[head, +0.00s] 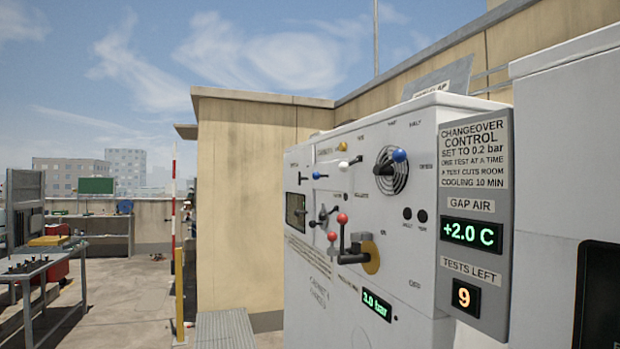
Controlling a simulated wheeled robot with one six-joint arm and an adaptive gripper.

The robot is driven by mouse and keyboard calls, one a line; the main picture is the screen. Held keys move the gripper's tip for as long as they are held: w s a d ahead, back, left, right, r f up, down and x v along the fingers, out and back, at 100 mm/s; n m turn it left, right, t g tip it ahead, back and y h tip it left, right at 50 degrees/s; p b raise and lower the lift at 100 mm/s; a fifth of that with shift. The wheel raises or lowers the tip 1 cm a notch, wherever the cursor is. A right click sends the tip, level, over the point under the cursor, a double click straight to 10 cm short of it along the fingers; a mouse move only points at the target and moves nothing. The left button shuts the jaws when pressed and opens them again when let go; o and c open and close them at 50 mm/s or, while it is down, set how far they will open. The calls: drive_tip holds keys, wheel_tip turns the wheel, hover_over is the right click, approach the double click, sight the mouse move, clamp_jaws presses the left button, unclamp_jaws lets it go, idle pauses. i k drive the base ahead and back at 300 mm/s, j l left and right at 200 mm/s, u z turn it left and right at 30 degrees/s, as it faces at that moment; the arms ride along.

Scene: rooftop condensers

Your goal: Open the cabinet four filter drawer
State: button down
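A white cabinet (300,258) with a control panel fills the right half of the head view. Small lettering low on its front is too small to read, so I cannot tell which cabinet it is. I cannot make out a filter drawer. The front carries a red-knobbed lever on a brass disc (371,257), another red-knobbed lever (332,236), blue and white knobs, a round grille (391,171) and a green display (377,304) reading about 3.0 bar. My gripper is not in view.
A grey changeover control panel (474,215) shows +2.0 C and 9 tests left. Another white cabinet (545,170) stands at the right edge. A workbench (40,268) and a red-and-white pole (174,230) stand at left.

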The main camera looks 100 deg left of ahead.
sight(327, 176)
drive_tip(key=u, duration=2.6)
